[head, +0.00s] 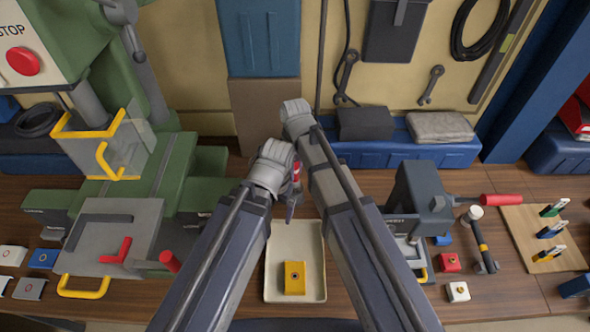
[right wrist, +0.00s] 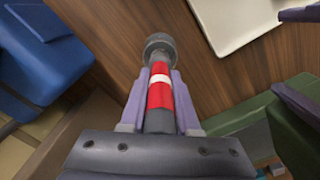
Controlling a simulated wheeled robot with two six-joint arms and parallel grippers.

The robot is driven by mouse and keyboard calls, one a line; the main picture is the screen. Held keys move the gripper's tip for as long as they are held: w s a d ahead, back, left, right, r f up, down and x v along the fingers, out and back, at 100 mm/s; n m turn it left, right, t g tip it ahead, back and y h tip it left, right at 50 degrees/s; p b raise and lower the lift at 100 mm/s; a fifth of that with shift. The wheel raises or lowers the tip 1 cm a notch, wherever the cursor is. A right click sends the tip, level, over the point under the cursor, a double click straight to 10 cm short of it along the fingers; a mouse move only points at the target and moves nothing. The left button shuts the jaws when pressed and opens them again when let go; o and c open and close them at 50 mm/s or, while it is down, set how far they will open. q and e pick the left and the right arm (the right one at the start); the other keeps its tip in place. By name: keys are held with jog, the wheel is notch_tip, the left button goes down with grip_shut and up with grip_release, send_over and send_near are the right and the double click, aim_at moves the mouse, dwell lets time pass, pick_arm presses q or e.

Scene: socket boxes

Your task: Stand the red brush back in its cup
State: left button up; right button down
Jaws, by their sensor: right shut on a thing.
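The red brush (right wrist: 160,88) is in the right wrist view, a dark rod with red sections, a white band and a round dark grey end. My right gripper (right wrist: 161,75) is shut around it, holding it above the wooden bench. In the head view only a small red piece of the brush (head: 297,168) shows between my two wrists. My left gripper (right wrist: 290,58) shows at the right edge of the right wrist view as two separated purple fingers with nothing visible between them. I cannot make out the brush's cup in either view.
A pale tray (head: 314,240) with a yellow socket box (head: 294,277) lies below my arms. A green press (head: 190,160) stands left; a dark grey hand press (head: 424,200) stands right. A wooden board (head: 525,235) with several small tools is further right.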

jog(key=shift+f+b, duration=1.55)
jog(key=shift+f, duration=0.35)
jog(key=c, duration=0.6)
grip_release()
jog(key=shift+o, duration=0.2)
jog(key=shift+r, duration=0.15)
notch_tip(320, 180, up, 8)
jog(key=p, duration=0.8)
jog(key=shift+f, duration=0.2)
